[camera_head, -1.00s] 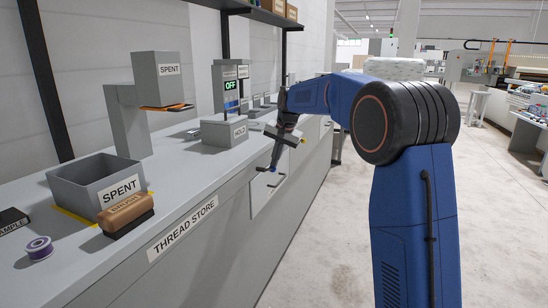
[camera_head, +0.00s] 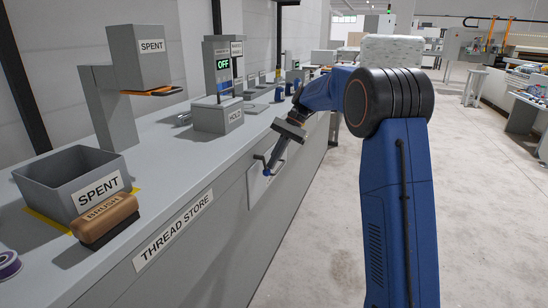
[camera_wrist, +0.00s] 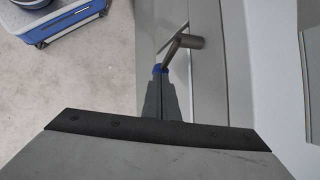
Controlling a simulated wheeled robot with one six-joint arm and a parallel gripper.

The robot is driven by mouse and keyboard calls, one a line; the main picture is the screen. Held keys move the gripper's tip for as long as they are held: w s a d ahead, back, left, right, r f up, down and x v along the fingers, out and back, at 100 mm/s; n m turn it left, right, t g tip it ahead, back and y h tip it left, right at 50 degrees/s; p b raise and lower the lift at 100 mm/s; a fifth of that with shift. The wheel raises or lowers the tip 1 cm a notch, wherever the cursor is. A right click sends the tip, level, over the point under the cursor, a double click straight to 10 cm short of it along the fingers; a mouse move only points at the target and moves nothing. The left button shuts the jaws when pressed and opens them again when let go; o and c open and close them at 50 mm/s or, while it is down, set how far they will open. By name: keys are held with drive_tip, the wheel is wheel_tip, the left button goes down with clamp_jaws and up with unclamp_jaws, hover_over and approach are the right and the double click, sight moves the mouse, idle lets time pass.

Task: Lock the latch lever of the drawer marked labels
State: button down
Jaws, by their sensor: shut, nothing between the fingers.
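The drawer front (camera_head: 257,192) is a pale panel in the counter's side, below the worktop edge. A dark latch lever (camera_head: 260,158) sticks out near its top; in the wrist view the lever (camera_wrist: 188,42) is a grey bar with a thick cylindrical end. My gripper (camera_head: 267,173) reaches down at the drawer front, beside the lever. In the wrist view my gripper (camera_wrist: 160,69) is shut and empty, its blue tips at or very near the lever; I cannot tell whether they touch. My arm hides part of the drawer, and its label is not readable.
The counter marked THREAD STORE (camera_head: 172,231) runs along the left. The floor (camera_head: 310,255) to the right is clear.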

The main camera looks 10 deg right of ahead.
drive_tip(key=shift+s+a+f, duration=0.2)
drive_tip(key=shift+s+f, duration=0.05)
drive_tip(key=shift+f, duration=0.25)
drive_tip(key=shift+s+a+f, duration=0.15)
drive_tip(key=shift+s+f, duration=0.1)
drive_tip(key=shift+f, duration=0.2)
drive_tip(key=shift+s+a+f, duration=0.1)
drive_tip(key=shift+s+f, duration=0.05)
drive_tip(key=shift+s, duration=0.05)
